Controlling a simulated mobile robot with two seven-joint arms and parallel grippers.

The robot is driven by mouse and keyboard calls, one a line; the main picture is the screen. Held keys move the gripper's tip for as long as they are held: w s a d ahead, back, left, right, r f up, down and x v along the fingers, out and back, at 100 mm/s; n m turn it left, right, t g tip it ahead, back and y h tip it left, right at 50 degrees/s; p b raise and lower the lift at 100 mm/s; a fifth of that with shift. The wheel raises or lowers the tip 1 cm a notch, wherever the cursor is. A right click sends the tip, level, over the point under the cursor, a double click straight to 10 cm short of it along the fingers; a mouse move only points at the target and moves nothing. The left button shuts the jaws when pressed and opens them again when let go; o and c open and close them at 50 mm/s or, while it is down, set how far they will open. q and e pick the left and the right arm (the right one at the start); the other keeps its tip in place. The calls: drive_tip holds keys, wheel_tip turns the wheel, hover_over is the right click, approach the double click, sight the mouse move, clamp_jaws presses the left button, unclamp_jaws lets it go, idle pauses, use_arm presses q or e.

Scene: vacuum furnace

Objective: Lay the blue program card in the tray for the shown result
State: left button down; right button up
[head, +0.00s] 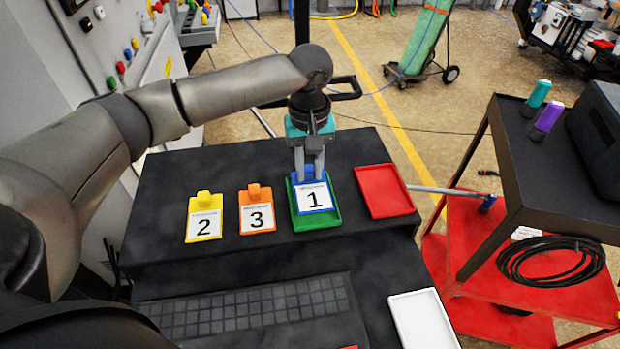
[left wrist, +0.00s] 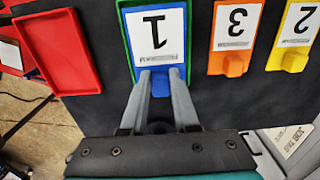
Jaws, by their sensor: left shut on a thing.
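The blue program card, marked 1 (head: 315,199), is over the green tray (head: 318,221), within its rim; I cannot tell whether it touches the tray floor. My left gripper (head: 309,176) is shut on the card's raised blue grip at its far edge. In the left wrist view the fingers (left wrist: 163,75) close on that grip, and the blue card (left wrist: 157,33) lies inside the green rim. The red tray (head: 384,190) is empty, just right of the green one. The yellow card 2 (head: 204,222) and orange card 3 (head: 257,214) lie on the black surface to the left.
A keyboard (head: 250,306) lies on the lower ledge in front. A white tray (head: 422,318) is at its right. A red cart with a black top (head: 508,135) stands at the right. The control panel (head: 120,45) is at the back left. Black surface behind the cards is clear.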

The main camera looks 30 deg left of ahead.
sight(310, 172)
use_arm(q)
drive_tip(key=shift+f, duration=1.5)
drive_tip(key=shift+f, duration=0.1)
drive_tip(key=c, duration=0.7)
unclamp_jaws()
drive_tip(key=shift+o, duration=0.2)
wheel_tip(310, 172, up, 12)
drive_tip(key=shift+p, duration=0.4)
drive_tip(key=shift+c, duration=0.4)
